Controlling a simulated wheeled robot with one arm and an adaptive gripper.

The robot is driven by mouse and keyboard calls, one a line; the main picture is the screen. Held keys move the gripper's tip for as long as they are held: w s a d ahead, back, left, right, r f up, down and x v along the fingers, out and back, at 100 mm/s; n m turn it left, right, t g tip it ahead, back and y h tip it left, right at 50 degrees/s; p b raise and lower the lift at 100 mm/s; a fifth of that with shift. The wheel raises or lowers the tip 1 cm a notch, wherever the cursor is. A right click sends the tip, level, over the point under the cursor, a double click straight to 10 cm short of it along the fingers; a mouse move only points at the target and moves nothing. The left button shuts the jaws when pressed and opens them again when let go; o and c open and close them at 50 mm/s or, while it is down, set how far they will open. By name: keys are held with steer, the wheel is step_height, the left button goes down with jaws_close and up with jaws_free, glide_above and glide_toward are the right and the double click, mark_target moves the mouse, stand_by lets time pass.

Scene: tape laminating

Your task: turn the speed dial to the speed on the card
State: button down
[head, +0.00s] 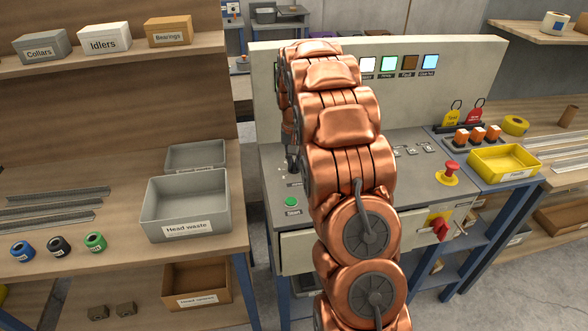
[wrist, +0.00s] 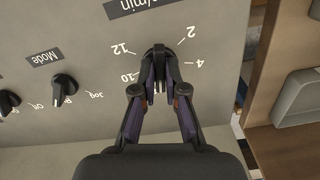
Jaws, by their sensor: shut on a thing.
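The speed dial (wrist: 160,50) is a black knob on the grey panel, near the upper middle of the wrist view. Marks 2, 4, 10 and 12 show around it, with "/min" lettering above. My gripper (wrist: 160,68) has its two fingers closed on the dial from either side. In the head view my copper arm hides most of the dial's part of the panel. I cannot make out a speed card.
A Mode knob (wrist: 65,82) and another knob (wrist: 8,102) sit left of the dial. In the head view, a green Start button (head: 291,202), a red mushroom button (head: 451,168) and a red-yellow switch (head: 440,226) are on the machine. A Head waste bin (head: 186,204) stands left.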

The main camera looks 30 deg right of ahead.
mark_target(294, 164)
steer(key=m+b, duration=0.4)
steer(key=m, duration=0.2)
steer(key=shift+f+m, duration=0.15)
steer(key=shift+m, duration=0.15)
steer(key=m+b, duration=0.1)
steer(key=m, duration=0.5)
steer(key=shift+b, duration=0.4)
steer(key=c, duration=1.2)
jaws_free()
steer(key=shift+r, duration=0.2)
steer(key=shift+r, duration=5.95)
steer(key=shift+a, duration=0.1)
